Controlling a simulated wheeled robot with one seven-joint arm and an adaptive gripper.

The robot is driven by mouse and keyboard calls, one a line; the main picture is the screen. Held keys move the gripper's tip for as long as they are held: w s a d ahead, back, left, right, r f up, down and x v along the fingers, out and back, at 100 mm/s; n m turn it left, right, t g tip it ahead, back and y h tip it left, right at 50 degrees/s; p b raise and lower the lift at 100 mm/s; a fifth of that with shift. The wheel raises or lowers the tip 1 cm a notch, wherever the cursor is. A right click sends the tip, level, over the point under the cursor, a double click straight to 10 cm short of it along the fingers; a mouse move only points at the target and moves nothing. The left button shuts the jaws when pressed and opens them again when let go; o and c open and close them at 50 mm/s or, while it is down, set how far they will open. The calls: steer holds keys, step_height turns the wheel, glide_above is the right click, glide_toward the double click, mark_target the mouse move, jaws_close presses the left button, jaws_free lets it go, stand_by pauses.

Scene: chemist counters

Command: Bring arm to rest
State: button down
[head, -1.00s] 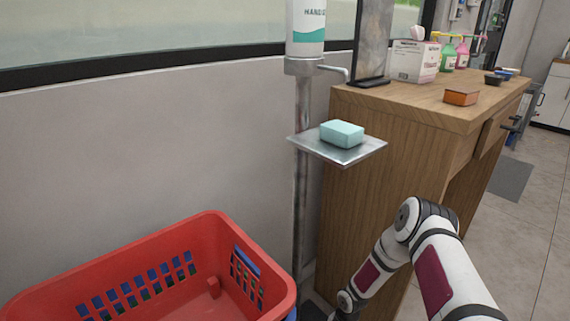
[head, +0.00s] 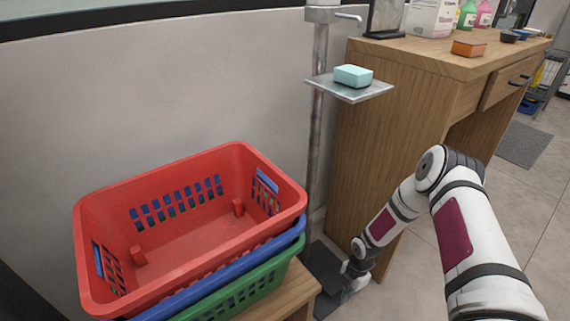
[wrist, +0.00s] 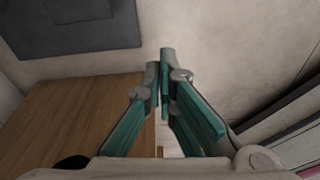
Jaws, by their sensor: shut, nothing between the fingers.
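My gripper shows in the wrist view (wrist: 163,68), its two fingers together at the tips with nothing between them. In the head view my white and grey arm is folded, with its elbow raised and its forearm pointing down to the left. The end of the arm is low, in front of the wooden counter (head: 372,130) and near the base of the metal stand (head: 318,150). The fingertips are too small to make out in the head view.
A red basket (head: 190,267) sits stacked on blue and green ones on a wooden surface (head: 292,291) at lower left. A pale blue block (head: 353,76) lies on the stand's metal shelf (head: 320,88). An orange block (head: 468,48) lies on the counter. Open floor (head: 520,210) lies at right.

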steer(key=w+d+r+m+h, duration=0.1)
steer(key=d+r+m+h, duration=0.2)
steer(key=r, duration=1.3)
steer(key=w+d+r+m, duration=0.15)
steer(key=r+m, duration=0.35)
steer(key=r, duration=1.1)
steer(key=s+r+m, duration=0.4)
steer(key=s+r, duration=0.2)
steer(key=r, duration=0.3)
steer(key=s+r+m, duration=0.3)
steer(key=s+r, duration=0.2)
steer(key=r, duration=0.5)
steer(key=s+a+r+m+y, duration=0.1)
steer(key=s+a+r+m, duration=0.15)
steer(key=s, duration=0.65)
steer(key=s+a+r+m+t, duration=0.1)
steer(key=s+a+r+m, duration=0.2)
steer(key=s, duration=0.5)
steer(key=s+a+r+m+y, duration=0.1)
steer(key=s+r+m, duration=0.3)
steer(key=s, duration=0.5)
step_height(320, 180, up, 34)
steer(key=t+p, duration=0.4)
steer(key=p, duration=2.9)
steer(key=shift+w+d+f, duration=0.25)
steer(key=shift+w+d, duration=0.05)
steer(key=shift+d, duration=0.1)
